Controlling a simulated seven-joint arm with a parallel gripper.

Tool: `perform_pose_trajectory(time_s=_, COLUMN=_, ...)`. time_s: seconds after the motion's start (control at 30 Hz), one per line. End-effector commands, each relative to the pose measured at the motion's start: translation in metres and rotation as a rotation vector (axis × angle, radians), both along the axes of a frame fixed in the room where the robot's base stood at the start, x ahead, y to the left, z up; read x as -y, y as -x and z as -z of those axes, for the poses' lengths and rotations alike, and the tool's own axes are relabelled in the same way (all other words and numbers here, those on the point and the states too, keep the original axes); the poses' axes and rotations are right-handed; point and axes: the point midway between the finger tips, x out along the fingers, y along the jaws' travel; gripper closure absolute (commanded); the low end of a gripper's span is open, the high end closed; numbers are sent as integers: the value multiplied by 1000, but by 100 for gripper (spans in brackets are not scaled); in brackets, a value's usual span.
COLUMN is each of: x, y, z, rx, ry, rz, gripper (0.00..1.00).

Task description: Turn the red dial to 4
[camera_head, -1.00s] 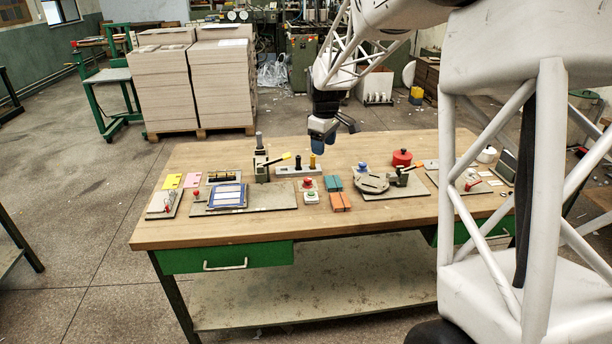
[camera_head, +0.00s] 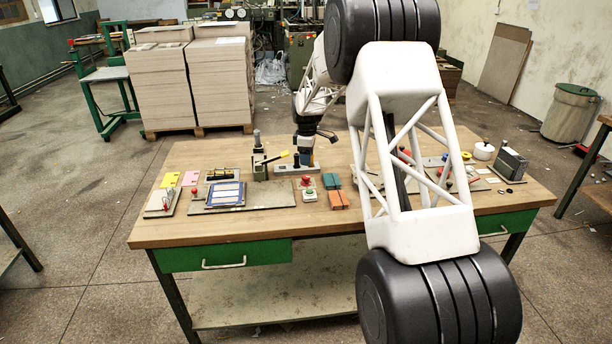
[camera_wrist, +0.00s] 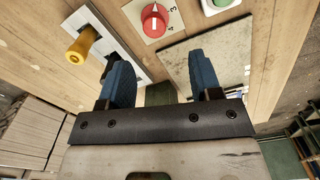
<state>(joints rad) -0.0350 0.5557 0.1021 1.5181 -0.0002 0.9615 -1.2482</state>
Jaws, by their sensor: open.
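The red dial (camera_wrist: 155,20) sits on a white plate near the top of the wrist view, with the numerals 3 and 4 visible on its right side. A white line marks the dial; I cannot tell which numeral it points to. In the head view the dial (camera_head: 306,181) is small, behind a green button. My gripper (camera_wrist: 156,62) is open and empty, its two blue fingers apart. The dial appears beyond the fingertips in the wrist view, not between them. In the head view my gripper (camera_head: 305,158) hangs above the bench, behind the dial.
The green button (camera_wrist: 220,3) is beside the dial. A grey strip with a yellow-topped peg (camera_wrist: 83,45) lies to the left in the wrist view. Orange and teal blocks (camera_head: 335,190) are right of the dial. A lever press (camera_head: 260,165) stands left.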

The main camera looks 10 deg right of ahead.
Motion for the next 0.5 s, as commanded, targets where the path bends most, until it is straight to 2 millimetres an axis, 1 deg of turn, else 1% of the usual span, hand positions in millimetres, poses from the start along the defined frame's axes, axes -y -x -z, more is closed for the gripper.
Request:
perform_pose_trajectory(time_s=0.03, x=-1, y=-5, z=5, rx=-1, ry=0, rz=-9, gripper=42)
perform_pose_trajectory(time_s=0.13, x=-1, y=-9, z=10, rx=-3, ry=0, rz=-22, gripper=42)
perform_pose_trajectory(time_s=0.5, x=-1, y=-10, z=12, rx=-4, ry=0, rz=-26, gripper=42)
